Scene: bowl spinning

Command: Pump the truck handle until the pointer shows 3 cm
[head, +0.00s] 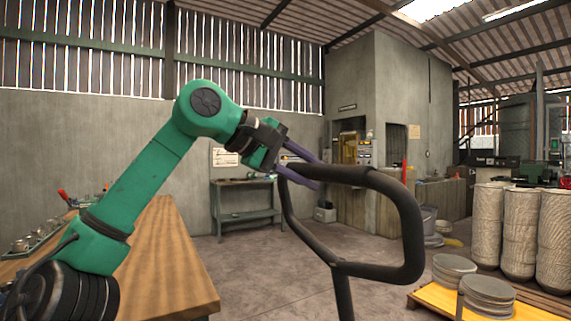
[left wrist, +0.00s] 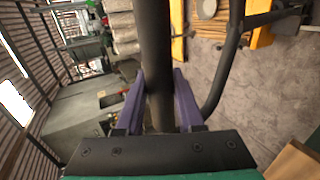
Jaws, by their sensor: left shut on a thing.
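The truck handle (head: 402,207) is a dark loop of tube on a shaft in the middle right of the head view. My left gripper (head: 311,172) is at the loop's upper left part, its purple fingers on either side of the tube. In the left wrist view the handle's dark tube (left wrist: 155,60) runs between the two purple fingers of the gripper (left wrist: 160,85), which is shut on it. The pointer and its scale are not in view. My right gripper is not in view.
A wooden table (head: 170,262) stands at the left with small items on it. A green workbench (head: 246,212) stands by the back wall. Open floor lies between.

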